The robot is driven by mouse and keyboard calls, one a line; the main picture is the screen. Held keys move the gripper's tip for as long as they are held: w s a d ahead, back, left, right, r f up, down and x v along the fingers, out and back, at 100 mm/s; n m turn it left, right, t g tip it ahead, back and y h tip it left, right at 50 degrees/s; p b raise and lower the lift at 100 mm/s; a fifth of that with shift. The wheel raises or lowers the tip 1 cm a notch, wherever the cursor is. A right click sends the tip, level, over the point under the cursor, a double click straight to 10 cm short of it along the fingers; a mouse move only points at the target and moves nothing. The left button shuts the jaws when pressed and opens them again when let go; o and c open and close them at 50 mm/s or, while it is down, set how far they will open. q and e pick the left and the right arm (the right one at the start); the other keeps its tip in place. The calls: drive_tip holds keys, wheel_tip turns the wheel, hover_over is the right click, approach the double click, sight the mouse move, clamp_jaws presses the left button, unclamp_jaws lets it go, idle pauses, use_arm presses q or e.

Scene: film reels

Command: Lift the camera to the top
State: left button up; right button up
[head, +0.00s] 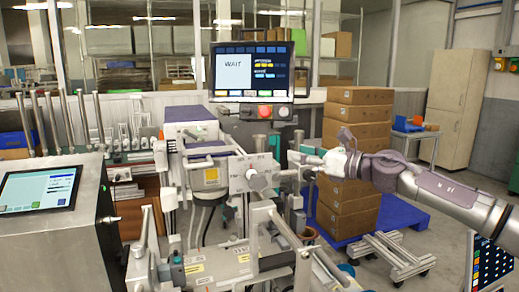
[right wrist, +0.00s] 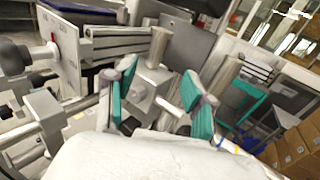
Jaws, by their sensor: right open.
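No part is clearly recognisable as the camera. A light grey plate unit with a round knob (head: 255,181) stands at the middle of the machine, below the screen. My right gripper (head: 297,160) is to the right of this unit, its arm coming in from the right. In the right wrist view, its two teal-padded fingers (right wrist: 158,92) are spread apart. A grey metal block (right wrist: 154,80) and an upright metal cylinder (right wrist: 185,46) show between and beyond them; I cannot tell whether the fingers touch these. My left gripper is not in view.
A screen reading WAIT (head: 262,72) is above the machine. Stacked cardboard boxes (head: 357,130) stand on a blue pallet (head: 402,214) behind my right arm. A console with a tablet (head: 40,190) is at the left. Metal rails (head: 280,225) fill the front centre.

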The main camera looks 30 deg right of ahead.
drive_tip(key=p, duration=0.8)
approach(263, 145)
drive_tip(key=w+r, duration=0.1)
drive_tip(key=w, duration=0.1)
drive_tip(key=p+x, duration=0.1)
drive_tip(key=x, duration=0.1)
drive_tip(key=p+x, duration=0.1)
drive_tip(key=x, duration=0.2)
drive_tip(key=f+p+x, duration=0.1)
drive_tip(key=x, duration=0.2)
drive_tip(key=shift+w+a+p, duration=0.1)
drive_tip(key=shift+a+p, duration=0.2)
drive_tip(key=shift+w+a+f, duration=0.15)
drive_tip(key=shift+w+a, duration=0.05)
drive_tip(key=shift+w, duration=0.35)
clamp_jaws()
